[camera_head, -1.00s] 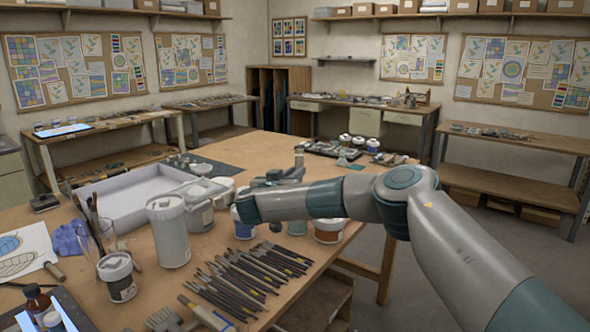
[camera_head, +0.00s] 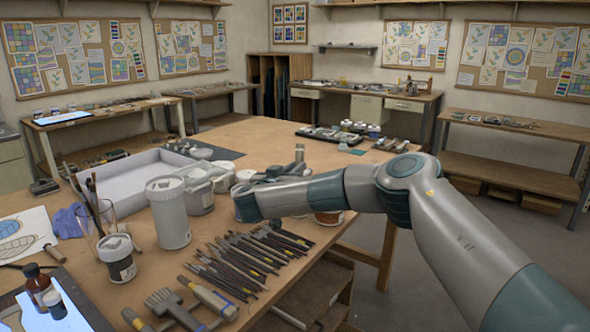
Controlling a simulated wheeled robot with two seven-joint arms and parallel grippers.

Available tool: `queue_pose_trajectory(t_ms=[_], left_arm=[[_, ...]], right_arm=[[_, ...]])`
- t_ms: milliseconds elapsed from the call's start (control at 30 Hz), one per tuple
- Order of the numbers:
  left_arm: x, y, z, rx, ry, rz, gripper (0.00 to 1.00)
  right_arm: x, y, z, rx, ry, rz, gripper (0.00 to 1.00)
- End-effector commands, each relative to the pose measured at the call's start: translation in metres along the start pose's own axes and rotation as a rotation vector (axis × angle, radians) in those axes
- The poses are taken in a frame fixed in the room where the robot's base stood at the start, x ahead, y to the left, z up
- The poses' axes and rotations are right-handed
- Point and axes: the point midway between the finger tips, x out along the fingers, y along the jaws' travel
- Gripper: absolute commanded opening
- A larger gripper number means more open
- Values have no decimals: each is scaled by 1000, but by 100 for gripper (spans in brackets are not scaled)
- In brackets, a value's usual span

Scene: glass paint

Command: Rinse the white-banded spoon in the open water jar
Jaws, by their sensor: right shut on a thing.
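My right arm comes in from the right, with its wrist over the middle of the table. My right gripper (camera_head: 278,174) lies behind the wrist, small and partly hidden. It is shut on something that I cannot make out. I cannot pick out the white-banded spoon. I cannot tell which vessel is the open water jar; jars near the wrist are partly covered by my arm. One of these, with an orange-brown band (camera_head: 328,218), shows below the forearm. My left gripper is not in view.
A tall white jar (camera_head: 168,215) and a smaller lidded jar (camera_head: 117,258) stand at the left. A row of brushes and tools (camera_head: 250,262) lies in front of my arm. A shallow white tray (camera_head: 128,192) is behind the jars. The table's far middle (camera_head: 245,137) is clear.

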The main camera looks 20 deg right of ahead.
Motion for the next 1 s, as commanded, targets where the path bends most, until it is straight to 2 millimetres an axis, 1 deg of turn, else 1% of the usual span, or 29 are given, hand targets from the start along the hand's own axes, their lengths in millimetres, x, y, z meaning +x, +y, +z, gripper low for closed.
queue_pose_trajectory(t_ms=[467, 767, 1000], left_arm=[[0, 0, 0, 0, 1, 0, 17], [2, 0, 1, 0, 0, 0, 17], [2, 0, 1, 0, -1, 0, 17]], right_arm=[[0, 0, 0, 0, 0, 0, 0], [2, 6, 1, 0, 0, 1, 0], [2, 7, 1, 0, 0, 0, 0]])
